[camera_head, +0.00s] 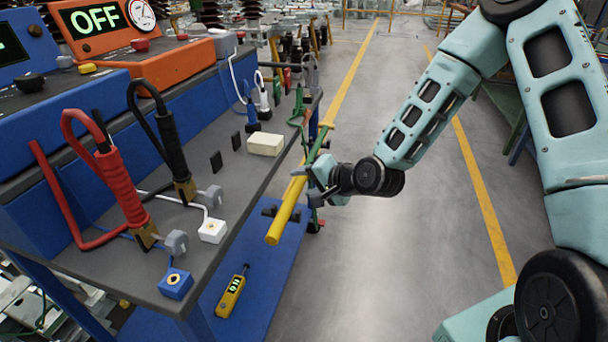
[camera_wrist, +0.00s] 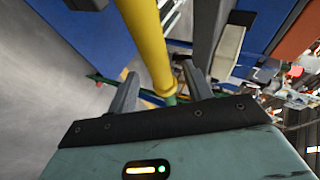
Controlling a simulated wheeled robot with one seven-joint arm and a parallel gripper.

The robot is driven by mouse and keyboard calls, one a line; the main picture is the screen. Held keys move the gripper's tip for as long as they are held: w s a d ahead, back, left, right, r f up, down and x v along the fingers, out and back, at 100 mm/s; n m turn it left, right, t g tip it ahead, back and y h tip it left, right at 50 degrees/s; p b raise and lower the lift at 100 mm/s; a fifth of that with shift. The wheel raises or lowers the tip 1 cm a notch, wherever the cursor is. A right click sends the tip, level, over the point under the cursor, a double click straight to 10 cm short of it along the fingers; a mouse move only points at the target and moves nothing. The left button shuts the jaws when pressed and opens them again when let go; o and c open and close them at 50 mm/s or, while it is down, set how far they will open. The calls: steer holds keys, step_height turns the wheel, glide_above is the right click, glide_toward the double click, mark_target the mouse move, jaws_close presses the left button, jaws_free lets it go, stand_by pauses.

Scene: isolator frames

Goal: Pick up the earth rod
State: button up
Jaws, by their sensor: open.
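The earth rod (camera_head: 285,213) is a long yellow pole with a green part near its upper end. It slants along the front edge of the grey bench top, its thick yellow end toward me. In the wrist view the yellow pole (camera_wrist: 147,40) runs down between my two fingers, with a green section near the palm. My gripper (camera_head: 315,186) reaches in from the right, at the middle of the rod. The wrist view shows my gripper (camera_wrist: 160,85) open, one finger on each side of the rod. I cannot tell whether either finger touches it.
The grey bench (camera_head: 255,185) holds red (camera_head: 122,185) and black (camera_head: 173,145) cable clamps, a cream block (camera_head: 265,144) and a blue socket block (camera_head: 174,283). A yellow meter (camera_head: 231,296) lies on the blue lower shelf. Grey floor to the right is clear.

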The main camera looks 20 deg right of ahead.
steer(key=shift+x, duration=0.8)
jaws_close()
